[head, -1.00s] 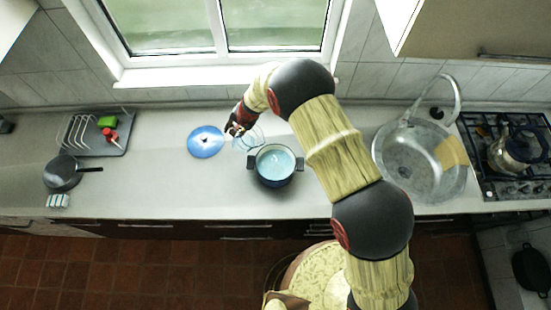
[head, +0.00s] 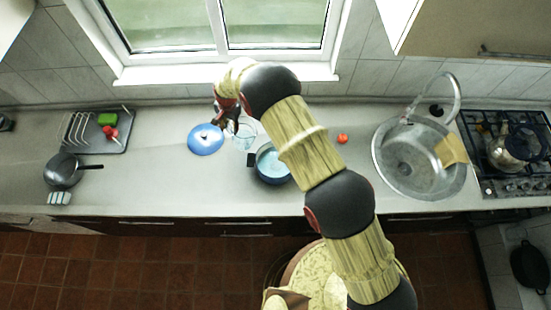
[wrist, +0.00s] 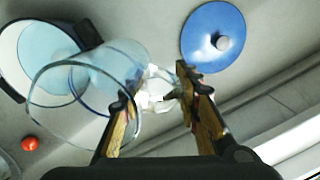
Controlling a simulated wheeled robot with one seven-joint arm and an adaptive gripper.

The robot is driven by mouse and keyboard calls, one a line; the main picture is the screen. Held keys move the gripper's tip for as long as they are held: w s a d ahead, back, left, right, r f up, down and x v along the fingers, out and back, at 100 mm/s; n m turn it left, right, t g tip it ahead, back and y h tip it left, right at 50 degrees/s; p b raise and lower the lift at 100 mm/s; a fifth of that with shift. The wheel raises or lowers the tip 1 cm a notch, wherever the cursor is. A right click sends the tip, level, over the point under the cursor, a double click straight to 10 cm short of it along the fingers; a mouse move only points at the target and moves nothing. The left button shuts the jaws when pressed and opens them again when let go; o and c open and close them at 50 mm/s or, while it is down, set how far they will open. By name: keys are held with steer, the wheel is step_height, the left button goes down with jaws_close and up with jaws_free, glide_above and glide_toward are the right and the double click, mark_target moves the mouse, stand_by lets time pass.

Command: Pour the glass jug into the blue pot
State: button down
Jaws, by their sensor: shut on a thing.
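The glass jug (head: 244,136) is clear and stands roughly upright behind and to the left of the blue pot (head: 270,165). My gripper (head: 231,127) is shut on the jug at its left side. In the wrist view my gripper (wrist: 156,86) has its fingers at the jug's handle, with the jug's open rim (wrist: 34,98) towards the camera. I see no clear sign of liquid in the jug. The pot (wrist: 18,60) has a pale blue inside; my arm hides its right side in the head view. I cannot tell whether the jug touches the counter.
The blue lid (head: 205,139) lies left of the jug. A red round item (head: 342,138) lies between my arm and the sink (head: 385,165). A dish rack (head: 90,138) and dark pan (head: 62,171) are far left. The counter between pan and lid is clear.

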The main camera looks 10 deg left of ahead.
steer(key=shift+w+a+f+h+b, duration=0.1)
steer(key=shift+a+f+h+b, duration=0.35)
steer(key=shift+f+h+b, duration=0.45)
steer(key=shift+b, duration=0.4)
steer(key=shift+a+r, duration=0.1)
steer(key=shift+g, duration=0.3)
steer(key=shift+r, duration=2.5)
